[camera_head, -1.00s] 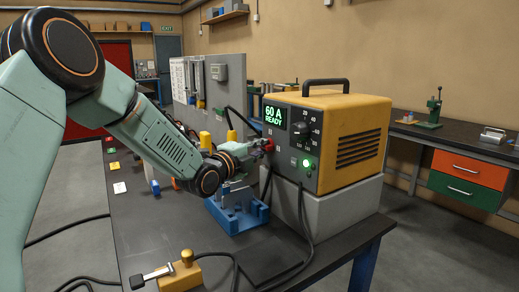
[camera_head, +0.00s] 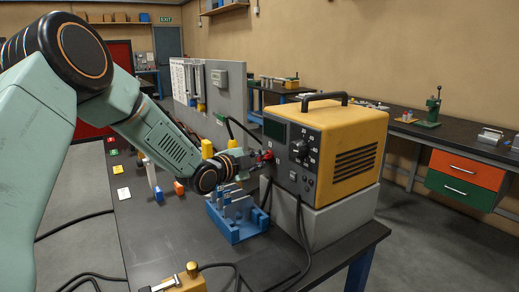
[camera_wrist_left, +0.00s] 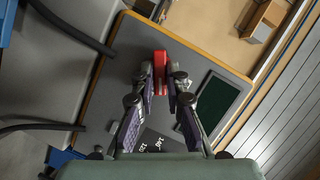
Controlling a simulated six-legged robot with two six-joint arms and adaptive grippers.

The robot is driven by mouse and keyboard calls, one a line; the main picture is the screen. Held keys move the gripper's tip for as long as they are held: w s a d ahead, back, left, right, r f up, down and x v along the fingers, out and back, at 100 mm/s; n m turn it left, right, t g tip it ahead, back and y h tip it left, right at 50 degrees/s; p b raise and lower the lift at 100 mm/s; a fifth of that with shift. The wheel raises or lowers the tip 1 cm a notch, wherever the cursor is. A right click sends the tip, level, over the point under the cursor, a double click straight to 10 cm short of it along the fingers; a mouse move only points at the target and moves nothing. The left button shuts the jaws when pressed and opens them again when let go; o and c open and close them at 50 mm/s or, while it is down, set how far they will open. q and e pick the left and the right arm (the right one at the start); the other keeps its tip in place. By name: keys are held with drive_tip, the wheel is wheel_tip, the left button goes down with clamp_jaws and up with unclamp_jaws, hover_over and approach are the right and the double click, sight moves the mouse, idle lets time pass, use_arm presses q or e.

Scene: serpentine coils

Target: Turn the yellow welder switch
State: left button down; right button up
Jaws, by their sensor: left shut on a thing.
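The yellow welder (camera_head: 350,120) stands on a grey block (camera_head: 335,218) at the bench's right end. Its display (camera_head: 274,129) is dark, and no green lamp is lit on its front panel. A red switch (camera_head: 267,156) sits at the panel's left side; it also shows in the left wrist view (camera_wrist_left: 160,68). My left gripper (camera_head: 257,158) is shut on the red switch, with a finger on either side of it in the left wrist view (camera_wrist_left: 161,82). The gripper partly hides the switch. A black dial (camera_head: 299,148) is right of the display. My right gripper is not in view.
A blue fixture (camera_head: 238,232) stands on the bench below my left gripper. A yellow block with a brass knob (camera_head: 190,281) is at the front. Black cables hang from the welder. Small yellow, orange and blue pieces stand behind my arm.

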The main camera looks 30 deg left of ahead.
use_arm(q)
drive_tip(key=shift+w+a+r+n+g+h+p, duration=0.1)
drive_tip(key=shift+n+g+h+p, duration=0.55)
drive_tip(key=shift+n+p, duration=1.35)
drive_tip(key=shift+a+r+n+g+h+p, duration=0.15)
drive_tip(key=shift+n+g+h+p, duration=0.55)
drive_tip(key=shift+p, duration=2.45)
drive_tip(key=shift+w+a+f+n+g+h+p, duration=0.1)
drive_tip(key=shift+n+g+h+p, duration=0.45)
drive_tip(key=shift+n+p, duration=1.55)
drive_tip(key=shift+m+p, duration=0.4)
drive_tip(key=shift+p, duration=0.15)
drive_tip(key=shift+r, duration=0.1)
drive_tip(key=c, duration=1.4)
unclamp_jaws()
drive_tip(key=shift+s, duration=0.1)
drive_tip(key=shift+o, duration=0.2)
drive_tip(key=v, duration=1.2)
